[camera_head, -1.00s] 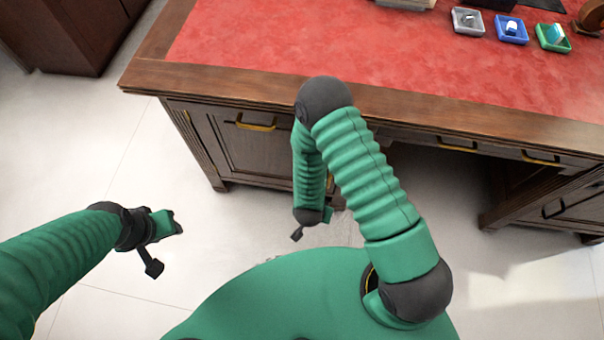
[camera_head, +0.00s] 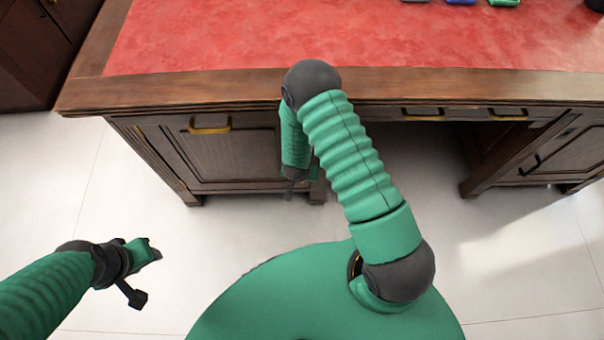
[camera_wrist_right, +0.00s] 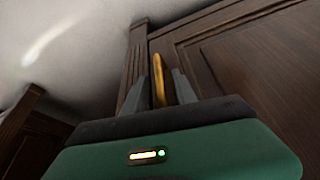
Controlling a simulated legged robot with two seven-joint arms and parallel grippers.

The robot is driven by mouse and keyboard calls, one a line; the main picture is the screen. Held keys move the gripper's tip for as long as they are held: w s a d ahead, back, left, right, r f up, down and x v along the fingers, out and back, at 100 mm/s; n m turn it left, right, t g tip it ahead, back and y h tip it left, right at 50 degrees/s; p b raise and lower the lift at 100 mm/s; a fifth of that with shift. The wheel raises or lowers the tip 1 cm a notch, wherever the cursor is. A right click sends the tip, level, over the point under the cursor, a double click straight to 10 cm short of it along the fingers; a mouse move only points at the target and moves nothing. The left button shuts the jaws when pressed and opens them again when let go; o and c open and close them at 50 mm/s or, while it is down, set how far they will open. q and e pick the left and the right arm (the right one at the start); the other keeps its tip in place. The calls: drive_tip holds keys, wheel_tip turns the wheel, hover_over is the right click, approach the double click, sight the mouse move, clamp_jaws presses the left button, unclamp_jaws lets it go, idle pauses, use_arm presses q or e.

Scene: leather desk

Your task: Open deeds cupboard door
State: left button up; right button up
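The right wrist view shows an upright brass handle (camera_wrist_right: 158,82) beside a dark wood panelled door (camera_wrist_right: 250,65). My right gripper (camera_wrist_right: 159,68) is open, with one finger on each side of the handle. Small gaps show between the handle and the fingers. In the head view the left desk pedestal has a dark panel (camera_head: 238,155) with a horizontal brass handle (camera_head: 209,128) near its top.
The red leather desktop (camera_head: 230,35) has a wooden front edge (camera_head: 430,85) above the pedestals. A knee space lies right of my right arm, with another pedestal (camera_head: 545,155) beyond. Pale floor (camera_head: 215,235) in front is clear. Dark furniture (camera_head: 25,60) stands at far left.

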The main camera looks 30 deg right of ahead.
drive_tip(key=shift+a+r, duration=0.1)
drive_tip(key=shift+c, duration=0.3)
clamp_jaws()
idle(0.9)
